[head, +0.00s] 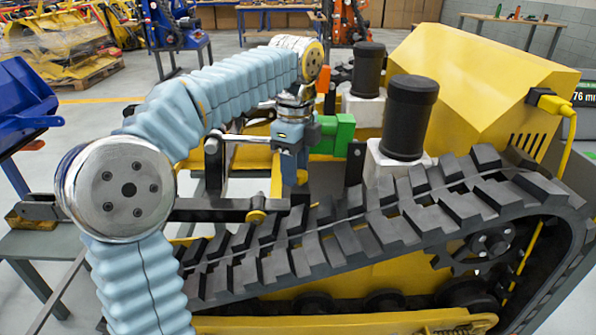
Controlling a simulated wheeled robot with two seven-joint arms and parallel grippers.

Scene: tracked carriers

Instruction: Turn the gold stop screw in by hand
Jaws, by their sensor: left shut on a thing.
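My left arm, in a pale blue ribbed sleeve, rises from the lower left and bends down to my left gripper (284,190) beside the yellow tracked carrier (465,75). A round gold head (256,216) shows just left of the fingertips, at a dark horizontal bar (215,210). My right gripper is not in view.
A green block (337,134) sits close to the right of my left gripper. Two black cylinders (408,117) on white bases stand behind the track. A yellow cable (566,150) hangs at the right. Blue machinery (22,95) stands at the far left.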

